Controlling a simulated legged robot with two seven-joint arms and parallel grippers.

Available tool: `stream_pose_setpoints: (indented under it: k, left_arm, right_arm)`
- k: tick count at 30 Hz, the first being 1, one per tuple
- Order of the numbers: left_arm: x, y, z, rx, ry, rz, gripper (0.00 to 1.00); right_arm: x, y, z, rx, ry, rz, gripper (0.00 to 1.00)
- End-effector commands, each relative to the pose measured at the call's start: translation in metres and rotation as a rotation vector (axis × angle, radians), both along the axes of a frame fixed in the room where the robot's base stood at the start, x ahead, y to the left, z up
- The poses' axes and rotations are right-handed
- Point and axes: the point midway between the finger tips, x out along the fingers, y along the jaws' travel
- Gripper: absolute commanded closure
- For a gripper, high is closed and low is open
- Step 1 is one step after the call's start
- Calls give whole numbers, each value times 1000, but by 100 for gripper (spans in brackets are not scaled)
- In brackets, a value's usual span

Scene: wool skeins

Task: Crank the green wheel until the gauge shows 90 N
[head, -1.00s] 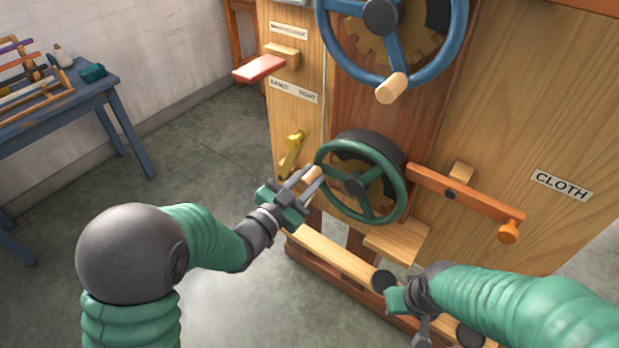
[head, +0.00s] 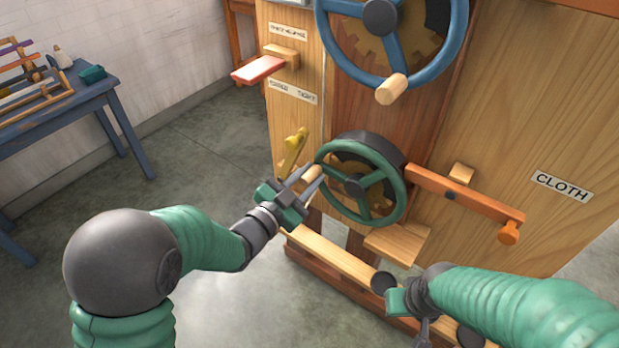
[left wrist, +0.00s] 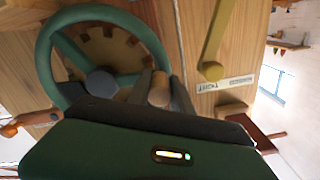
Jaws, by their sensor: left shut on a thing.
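The green wheel (head: 398,172) stands upright on the front of the wooden machine, with a dark hub and a pale wooden knob (head: 312,173) on its left side. My left gripper (head: 307,183) is shut on this knob. In the left wrist view the knob (left wrist: 159,92) sits between the fingers, and the green wheel (left wrist: 45,50) shows behind them. My right gripper (head: 418,318) hangs low near the machine's foot, away from the wheel; its fingers are too unclear to judge. No gauge face or reading can be seen in these views.
A blue wheel (head: 461,40) with a wooden knob is above the green one. A yellow lever (head: 293,149) stands close to my left gripper. An orange bar (head: 465,195) is right of the wheel, and a red paddle (head: 258,70) juts out at upper left. A blue table (head: 100,88) stands far left.

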Motion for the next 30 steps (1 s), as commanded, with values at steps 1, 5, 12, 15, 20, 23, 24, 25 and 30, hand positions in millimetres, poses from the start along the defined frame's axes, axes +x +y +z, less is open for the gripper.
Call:
stream_pose_setpoints:
  k: [1, 5, 12, 15, 20, 23, 24, 25, 30]
  left_arm:
    - [0, -1, 3, -3, -6, -3, 71]
    - [0, -1, 2, -4, -5, -3, 54]
    - [1, -1, 2, -3, -3, -2, 52]
    - [-1, 1, 2, -4, -3, -1, 52]
    - [-19, 15, 1, -3, -3, 0, 52]
    - [-40, 30, 0, -3, -1, 2, 52]
    - [-49, 36, 1, -5, -2, 2, 52]
    - [-55, 42, 0, -3, -1, 2, 52]
    - [-89, 66, 0, -3, -1, 2, 52]
  right_arm:
    - [0, 0, 0, 0, 0, 0, 100]
    - [0, 0, 0, 0, 0, 0, 100]
    - [0, 0, 0, 0, 0, 0, 100]
    - [0, 0, 0, 0, 0, 0, 100]
    - [0, 0, -2, 0, 0, 0, 100]
    - [0, 0, -3, 0, 0, 0, 100]
    - [0, 0, -4, 0, 0, 0, 100]
    - [0, 0, -4, 0, 0, 0, 100]
    - [0, 0, -6, 0, 0, 0, 100]
